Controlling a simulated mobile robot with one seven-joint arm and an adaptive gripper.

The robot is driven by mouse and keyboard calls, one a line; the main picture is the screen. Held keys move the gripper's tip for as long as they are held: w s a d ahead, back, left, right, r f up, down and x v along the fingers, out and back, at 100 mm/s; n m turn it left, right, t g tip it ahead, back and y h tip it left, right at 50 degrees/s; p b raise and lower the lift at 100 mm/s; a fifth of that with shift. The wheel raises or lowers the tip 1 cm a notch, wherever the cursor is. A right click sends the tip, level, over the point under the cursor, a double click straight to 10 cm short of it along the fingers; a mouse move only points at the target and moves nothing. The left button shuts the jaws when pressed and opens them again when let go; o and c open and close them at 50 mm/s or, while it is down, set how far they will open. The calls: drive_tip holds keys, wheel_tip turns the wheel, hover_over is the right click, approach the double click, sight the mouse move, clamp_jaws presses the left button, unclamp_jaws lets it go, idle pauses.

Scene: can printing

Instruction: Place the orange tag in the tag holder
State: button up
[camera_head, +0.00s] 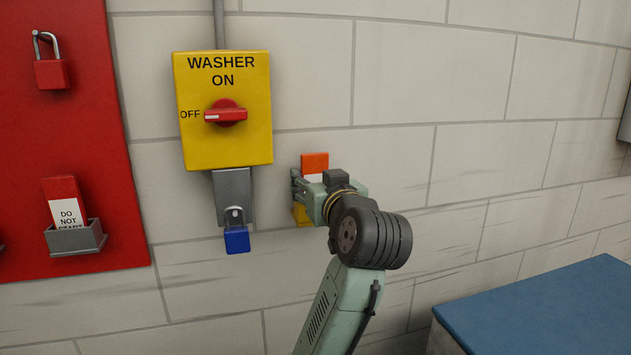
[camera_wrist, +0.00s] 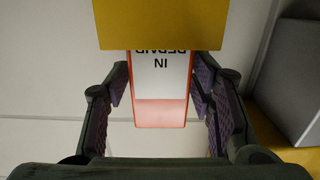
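The orange tag (camera_head: 315,163) stands upright at the wall, its orange top showing above my gripper (camera_head: 300,188) in the head view. In the wrist view, which is upside down, the white-and-orange tag (camera_wrist: 160,88) shows "IN" and part of another word. Its lower part is hidden by the yellow tag holder (camera_wrist: 160,25), so it appears to sit in the holder. The holder also shows in the head view (camera_head: 301,216), below my gripper. My gripper's fingers are open on both sides of the tag, with narrow gaps visible.
A yellow washer switch box (camera_head: 222,142) with a red knob (camera_head: 226,114) and a blue padlock (camera_head: 237,239) below is left of my gripper. A red board (camera_head: 70,130) holds a red padlock (camera_head: 50,74) and another tag (camera_head: 66,206). A blue-topped surface (camera_head: 550,305) is at lower right.

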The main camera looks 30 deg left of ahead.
drive_tip(key=shift+o, duration=1)
